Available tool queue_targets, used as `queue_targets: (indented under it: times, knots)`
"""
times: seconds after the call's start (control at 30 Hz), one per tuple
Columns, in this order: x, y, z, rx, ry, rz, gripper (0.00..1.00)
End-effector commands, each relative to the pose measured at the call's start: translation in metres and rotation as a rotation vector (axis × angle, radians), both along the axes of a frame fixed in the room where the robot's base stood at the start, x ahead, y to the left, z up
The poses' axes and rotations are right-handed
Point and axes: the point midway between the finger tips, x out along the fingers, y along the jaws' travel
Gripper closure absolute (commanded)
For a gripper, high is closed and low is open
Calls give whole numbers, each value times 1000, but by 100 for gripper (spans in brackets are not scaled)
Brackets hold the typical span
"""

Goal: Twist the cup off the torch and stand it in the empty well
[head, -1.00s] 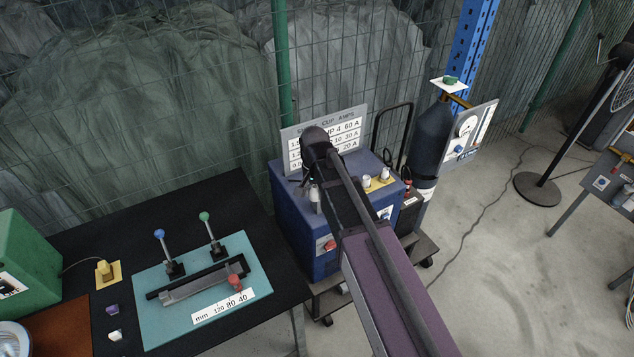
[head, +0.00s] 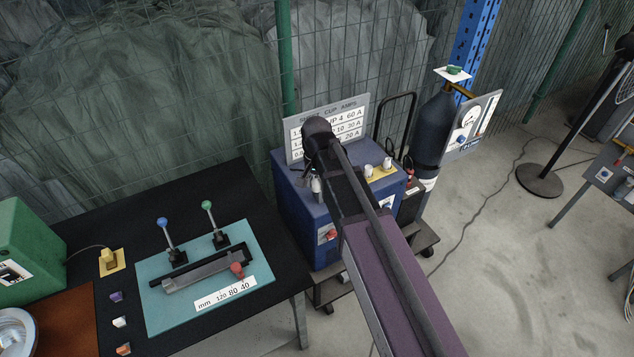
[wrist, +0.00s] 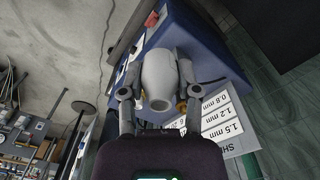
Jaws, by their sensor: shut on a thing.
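In the wrist view a pale grey, bottle-shaped cup (wrist: 160,78) sits between the two fingers of my gripper (wrist: 158,92). The fingers press on it from both sides, and a dark round opening shows at its near end. In the head view my gripper (head: 314,182) is over the blue machine, mostly hidden by my arm, with a small pale part of the cup visible. Two white cups (head: 369,170) (head: 387,163) stand on a yellow rack (head: 382,173) to the right. I cannot make out the torch or an empty well; my arm covers part of the rack.
A sign (head: 348,122) with cup sizes and amps stands behind the blue machine (head: 292,205). A dark gas cylinder (head: 432,130) with a gauge panel stands to the right. A black table (head: 215,185) with a teal mat (head: 155,315) and two levers is at left.

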Motion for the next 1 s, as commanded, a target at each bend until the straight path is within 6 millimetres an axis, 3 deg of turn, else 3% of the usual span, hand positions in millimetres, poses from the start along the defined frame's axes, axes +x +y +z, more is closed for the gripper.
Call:
queue_targets:
  times: [1.0]
  knots:
    - [0, 0, 30, 0, 0, 0, 90]
